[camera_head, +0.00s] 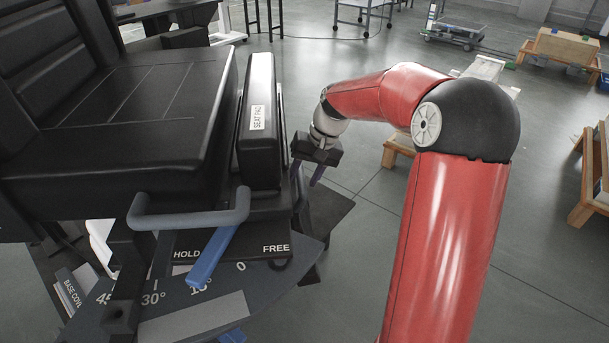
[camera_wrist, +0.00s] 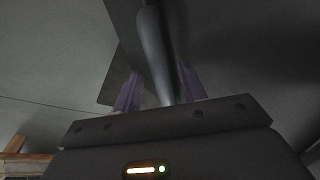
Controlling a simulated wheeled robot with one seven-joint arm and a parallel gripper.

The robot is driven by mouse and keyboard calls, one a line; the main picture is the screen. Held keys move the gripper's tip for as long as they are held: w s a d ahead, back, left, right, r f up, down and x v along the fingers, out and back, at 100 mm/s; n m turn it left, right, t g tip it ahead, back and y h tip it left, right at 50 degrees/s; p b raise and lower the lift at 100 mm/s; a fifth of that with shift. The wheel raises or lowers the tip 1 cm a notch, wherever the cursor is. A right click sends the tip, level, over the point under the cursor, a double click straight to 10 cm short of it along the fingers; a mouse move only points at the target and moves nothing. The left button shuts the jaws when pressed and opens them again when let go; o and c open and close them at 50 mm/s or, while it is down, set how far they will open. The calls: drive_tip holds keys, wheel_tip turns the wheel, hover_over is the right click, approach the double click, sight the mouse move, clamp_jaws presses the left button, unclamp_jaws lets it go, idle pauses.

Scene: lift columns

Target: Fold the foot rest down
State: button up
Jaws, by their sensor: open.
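A black padded chair (camera_head: 120,120) fills the left of the head view. A dark flat plate (camera_head: 330,215), which looks like the foot rest, sits low beyond the chair's front edge, partly hidden by the seat parts. My gripper (camera_head: 308,174) is beside the chair's front, above this plate, pointing down. In the wrist view, my gripper's purple fingers (camera_wrist: 160,93) stand apart on either side of a dark rounded bar (camera_wrist: 154,45). A flat dark plate (camera_wrist: 125,25) shows behind the bar. I cannot tell whether either finger touches the bar.
A narrow pad marked SEAT PAD (camera_head: 259,120) stands along the seat's front. Below are a grey handle (camera_head: 190,216), a blue lever (camera_head: 212,260) by HOLD and FREE labels, and an angle scale (camera_head: 260,290). Wooden stands (camera_head: 590,180) are at right. Grey floor beside the chair is open.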

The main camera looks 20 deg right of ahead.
drive_tip(key=shift+f, duration=0.1)
clamp_jaws()
drive_tip(key=shift+d, duration=0.1)
idle(0.3)
